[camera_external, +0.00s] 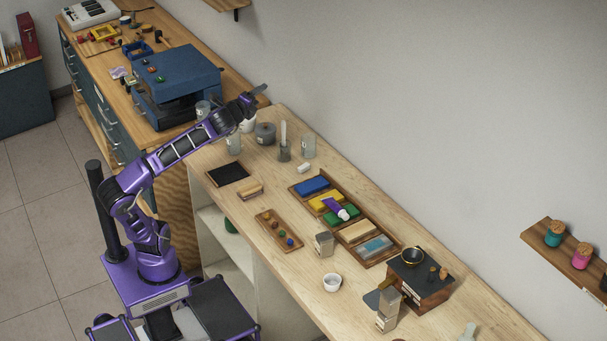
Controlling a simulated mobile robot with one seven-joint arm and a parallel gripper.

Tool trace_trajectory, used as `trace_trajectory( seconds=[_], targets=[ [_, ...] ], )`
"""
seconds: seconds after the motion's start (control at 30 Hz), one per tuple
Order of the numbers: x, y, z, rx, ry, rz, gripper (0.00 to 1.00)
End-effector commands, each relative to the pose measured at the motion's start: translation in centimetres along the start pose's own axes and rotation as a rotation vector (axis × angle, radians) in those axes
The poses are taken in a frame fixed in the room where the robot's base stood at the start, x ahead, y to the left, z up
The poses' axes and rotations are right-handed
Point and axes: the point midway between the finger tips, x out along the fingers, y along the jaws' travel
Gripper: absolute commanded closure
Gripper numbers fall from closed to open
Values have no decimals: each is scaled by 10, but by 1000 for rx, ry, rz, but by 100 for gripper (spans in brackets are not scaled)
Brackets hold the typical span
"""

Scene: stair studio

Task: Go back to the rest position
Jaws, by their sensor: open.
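My purple arm stands at the left of the workbench (292,290) and is stretched up and to the right over its far end. My gripper (262,89) is in the air at the end of the arm, near the wall, above the jars. It is small in this view. It is open, and I see nothing held in it. My mobile base is on the tiled floor beside the bench.
A blue machine (177,82) stands on the wooden cabinet left of my forearm. Below my gripper are a dark round jar (265,134) and glass jars (308,146). A tray (352,229) with coloured blocks and a dark wooden box (424,284) stand along the bench.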

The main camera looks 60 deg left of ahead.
Motion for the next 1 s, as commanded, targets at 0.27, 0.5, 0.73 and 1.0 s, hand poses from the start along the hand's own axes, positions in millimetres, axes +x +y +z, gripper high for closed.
trace_trajectory(
  seconds=[0.27,0.5,0.73,1.0],
  targets=[
    [-21,155,-1,-636,115,366,36],
    [-49,281,-22,-1085,101,762,36],
    [-66,336,-33,-1405,-31,1057,36],
    [-67,338,-34,-1436,-47,1079,36]
  ],
)
